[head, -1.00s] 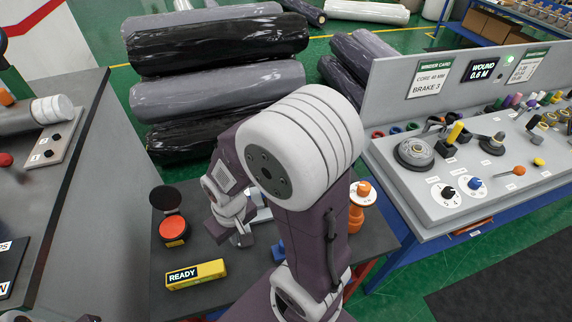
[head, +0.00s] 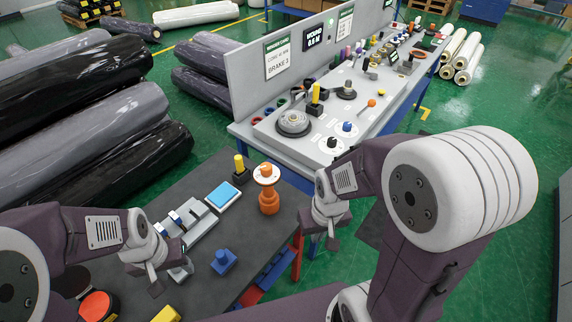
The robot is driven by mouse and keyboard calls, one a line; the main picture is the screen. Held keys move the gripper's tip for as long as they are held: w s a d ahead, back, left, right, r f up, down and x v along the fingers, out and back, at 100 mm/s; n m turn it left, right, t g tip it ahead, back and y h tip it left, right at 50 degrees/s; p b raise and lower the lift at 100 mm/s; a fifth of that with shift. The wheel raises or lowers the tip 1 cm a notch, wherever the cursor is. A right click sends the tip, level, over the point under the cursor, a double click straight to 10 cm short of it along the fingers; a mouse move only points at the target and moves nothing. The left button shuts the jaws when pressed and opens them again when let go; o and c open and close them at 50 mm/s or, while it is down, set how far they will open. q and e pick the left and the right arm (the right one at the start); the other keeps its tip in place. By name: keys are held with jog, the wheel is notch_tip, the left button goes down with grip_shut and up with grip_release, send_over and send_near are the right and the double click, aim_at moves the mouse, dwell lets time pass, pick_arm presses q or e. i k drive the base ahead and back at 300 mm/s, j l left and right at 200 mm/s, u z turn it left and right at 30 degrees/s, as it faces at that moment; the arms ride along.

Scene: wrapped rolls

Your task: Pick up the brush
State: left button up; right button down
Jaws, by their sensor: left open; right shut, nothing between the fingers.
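I cannot make out a brush for certain in the head view. My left gripper (head: 154,282) hangs over the dark table (head: 205,175) at the lower left, open, near a grey metal fixture (head: 185,233). My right gripper (head: 331,236) hangs just past the table's right edge, shut and empty. It is to the right of an orange spool-like piece (head: 268,198). A small blue piece (head: 224,261) stands on the table between the two grippers. My arms hide part of the table.
A blue-white pad (head: 223,195) and a yellow-topped post (head: 240,170) are on the table. A control bench (head: 330,115) stands behind. Wrapped rolls (head: 105,120) lie at left.

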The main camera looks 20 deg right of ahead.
aim_at(241, 169)
jog(key=z, duration=3.25)
jog(key=u, duration=3.2)
jog(key=i+l+u, duration=0.1)
jog(key=l+u, duration=0.55)
jog(key=i+l+u, duration=0.1)
jog(key=u, duration=0.25)
jog(key=l+u, duration=0.35)
jog(key=i+l+u, duration=0.1)
jog(key=u, duration=0.25)
